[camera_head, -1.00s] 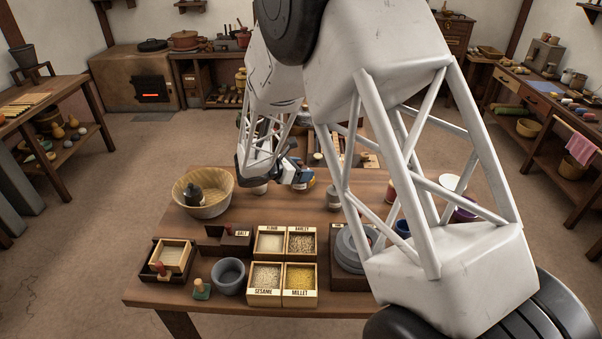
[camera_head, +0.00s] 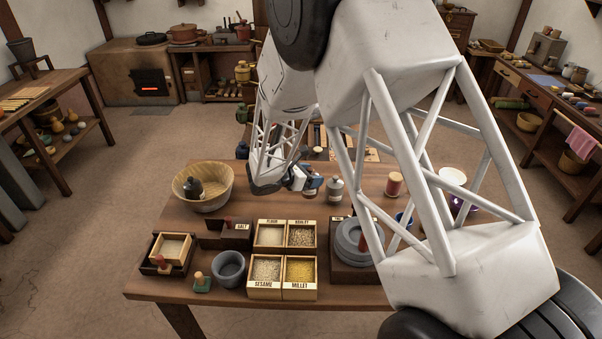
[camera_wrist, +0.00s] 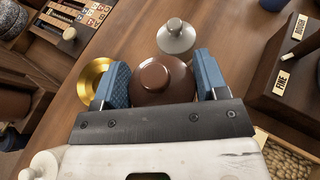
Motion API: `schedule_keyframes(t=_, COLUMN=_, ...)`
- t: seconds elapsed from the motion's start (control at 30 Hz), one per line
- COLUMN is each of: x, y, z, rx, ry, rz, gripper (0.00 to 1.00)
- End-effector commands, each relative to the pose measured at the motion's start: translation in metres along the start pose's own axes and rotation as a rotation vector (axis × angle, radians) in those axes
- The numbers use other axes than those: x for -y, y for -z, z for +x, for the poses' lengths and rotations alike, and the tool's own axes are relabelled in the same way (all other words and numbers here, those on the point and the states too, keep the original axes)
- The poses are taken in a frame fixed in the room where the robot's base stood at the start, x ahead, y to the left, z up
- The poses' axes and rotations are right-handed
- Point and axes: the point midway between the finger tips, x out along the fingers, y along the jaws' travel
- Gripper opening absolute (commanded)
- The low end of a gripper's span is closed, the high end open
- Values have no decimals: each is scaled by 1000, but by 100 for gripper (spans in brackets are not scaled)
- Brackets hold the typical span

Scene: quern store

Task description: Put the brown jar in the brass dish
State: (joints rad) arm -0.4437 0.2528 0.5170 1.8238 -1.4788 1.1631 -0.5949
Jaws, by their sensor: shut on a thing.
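My gripper (camera_wrist: 158,82) is shut on the brown jar (camera_wrist: 163,78), a round dark-brown thing held between the two blue fingers in the wrist view. The brass dish (camera_wrist: 90,74), round and shiny gold, lies on the table just left of the left finger, which covers part of it. The jar is beside the dish in this view; its height above the table cannot be told. In the head view my gripper (camera_head: 306,182) is over the back middle of the table, and the arm hides most of the jar and dish.
A grey lidded jar (camera_wrist: 176,38) stands close beyond the brown jar; it also shows in the head view (camera_head: 335,189). A wooden bowl (camera_head: 222,196) holding a dark jar is at the left. Grain boxes (camera_head: 268,290) and a millstone box (camera_head: 345,278) are nearer the front.

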Motion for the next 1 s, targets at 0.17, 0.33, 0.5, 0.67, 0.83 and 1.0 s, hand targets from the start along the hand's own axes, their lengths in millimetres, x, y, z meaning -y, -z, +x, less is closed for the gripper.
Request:
schedule_keyframes(t=0.17, x=3, y=2, z=2, rx=0, ry=-2, rz=1, gripper=0)
schedule_keyframes(t=0.33, x=2, y=2, z=2, rx=0, ry=-2, rz=1, gripper=0)
schedule_keyframes(t=0.5, x=-1, y=2, z=4, rx=0, ry=-1, rz=1, gripper=0)
schedule_keyframes(t=0.67, x=-14, y=0, z=9, rx=0, ry=-1, rz=1, gripper=0)
schedule_keyframes(t=0.83, x=-35, y=0, z=17, rx=0, ry=-1, rz=2, gripper=0)
schedule_keyframes(t=1.0, x=-59, y=-2, z=26, rx=0, ry=-2, rz=1, gripper=0)
